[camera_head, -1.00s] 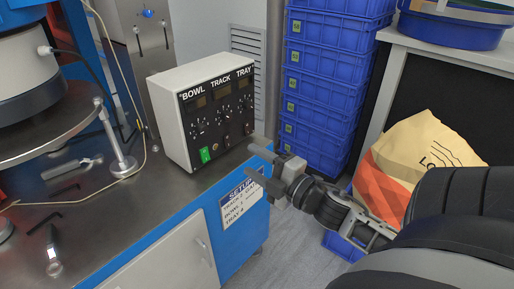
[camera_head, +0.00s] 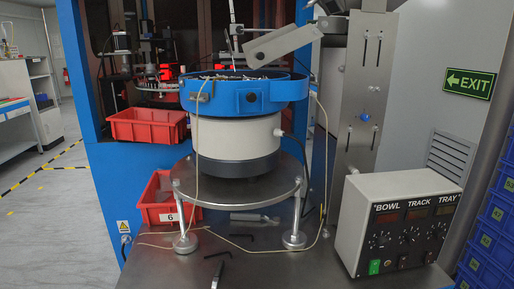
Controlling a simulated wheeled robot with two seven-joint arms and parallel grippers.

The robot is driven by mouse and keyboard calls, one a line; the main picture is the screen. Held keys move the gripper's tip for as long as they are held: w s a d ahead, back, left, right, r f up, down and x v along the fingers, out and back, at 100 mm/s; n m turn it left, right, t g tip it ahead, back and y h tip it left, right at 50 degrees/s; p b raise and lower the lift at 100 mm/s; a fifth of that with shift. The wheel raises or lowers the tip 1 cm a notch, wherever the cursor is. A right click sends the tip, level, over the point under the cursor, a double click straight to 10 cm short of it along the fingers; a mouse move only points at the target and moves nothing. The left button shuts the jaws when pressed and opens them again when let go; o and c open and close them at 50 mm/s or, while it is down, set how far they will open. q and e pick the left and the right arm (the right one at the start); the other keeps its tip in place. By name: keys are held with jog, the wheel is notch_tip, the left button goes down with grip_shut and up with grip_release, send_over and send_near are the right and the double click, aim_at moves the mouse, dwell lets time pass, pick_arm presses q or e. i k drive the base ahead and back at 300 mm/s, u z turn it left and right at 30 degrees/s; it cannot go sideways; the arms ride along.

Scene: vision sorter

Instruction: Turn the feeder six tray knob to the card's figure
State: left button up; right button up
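The control box (camera_head: 395,222) stands at the right end of the steel bench, with columns marked BOWL, TRACK and TRAY. The tray knob (camera_head: 440,230) is the rightmost dial, under a small dark display; its pointer is too small to read. The track knob (camera_head: 410,235) and the bowl knob (camera_head: 379,240) are to its left. The setup card is out of view now. Neither gripper is in view.
A green lit switch (camera_head: 375,267) is at the box's lower left. Blue crates (camera_head: 490,235) are stacked at the right edge. Hex keys and a metal tool (camera_head: 254,217) lie on the bench (camera_head: 300,265). A red bin (camera_head: 146,126) is behind, left of the bowl.

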aim_at(439, 233)
jog(key=z, duration=1.35)
